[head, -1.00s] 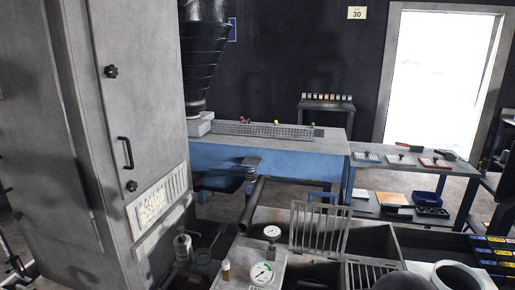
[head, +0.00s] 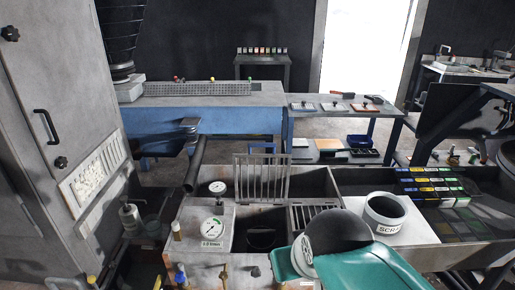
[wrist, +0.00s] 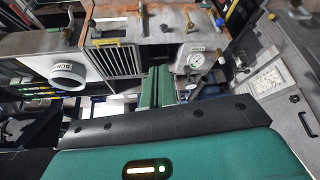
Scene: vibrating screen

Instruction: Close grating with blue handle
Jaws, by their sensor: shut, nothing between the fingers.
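A metal grating (head: 262,182) stands upright, open, at the back of the metal trough in the head view. A blue handle (head: 262,146) shows at its top edge. In front of it is a dark open compartment (head: 262,238). A second barred grating (head: 312,212) lies flat just to the right. In the wrist view, a barred grating (wrist: 118,60) with a yellow handle shows; the blue handle cannot be made out there. My gripper (wrist: 160,75) shows as green fingers, shut and empty, apart from the gratings. In the head view, my green arm covers the lower right, and my fingertips cannot be made out.
A round pressure gauge (head: 213,228) and a smaller gauge (head: 217,188) stand left of the compartment. A white scrap bin (head: 388,212) stands to the right. A dark pipe (head: 195,165) rises at the left. A grey cabinet (head: 60,110) blocks the far left.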

